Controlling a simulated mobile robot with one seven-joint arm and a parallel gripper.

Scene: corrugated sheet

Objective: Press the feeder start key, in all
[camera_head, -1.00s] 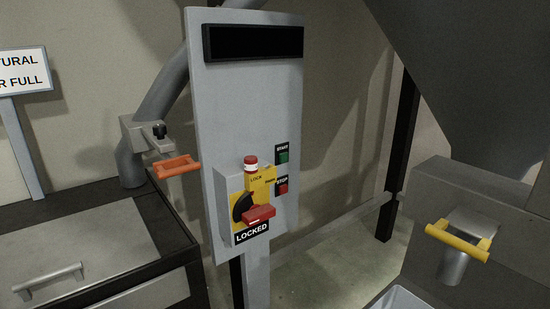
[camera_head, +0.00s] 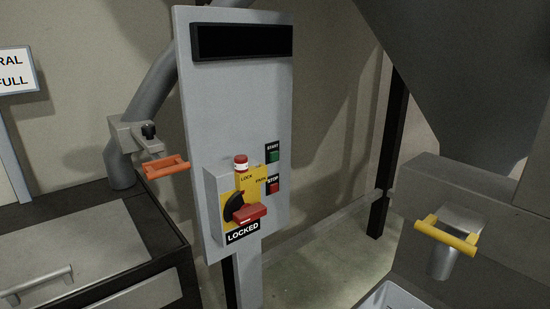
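The green start key (camera_head: 274,156) is on the right side of the grey control panel (camera_head: 225,110), under a black label reading START. The red stop key (camera_head: 273,187) sits below it, beside a STOP label. A yellow lock box (camera_head: 228,205) is at the panel's lower part, with a black rotary dial, a red handle (camera_head: 248,213) and a label reading LOCKED. A red-topped cylinder (camera_head: 240,163) stands at the top of the box. A dark, blank display (camera_head: 243,41) is at the panel's top. My gripper is not in view.
An orange handle (camera_head: 167,167) on a pipe clamp sits left of the panel. A grey cabinet with a bar handle (camera_head: 38,285) is at lower left. A yellow handle (camera_head: 446,236) is on grey machinery at right. Open floor (camera_head: 325,270) shows between them.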

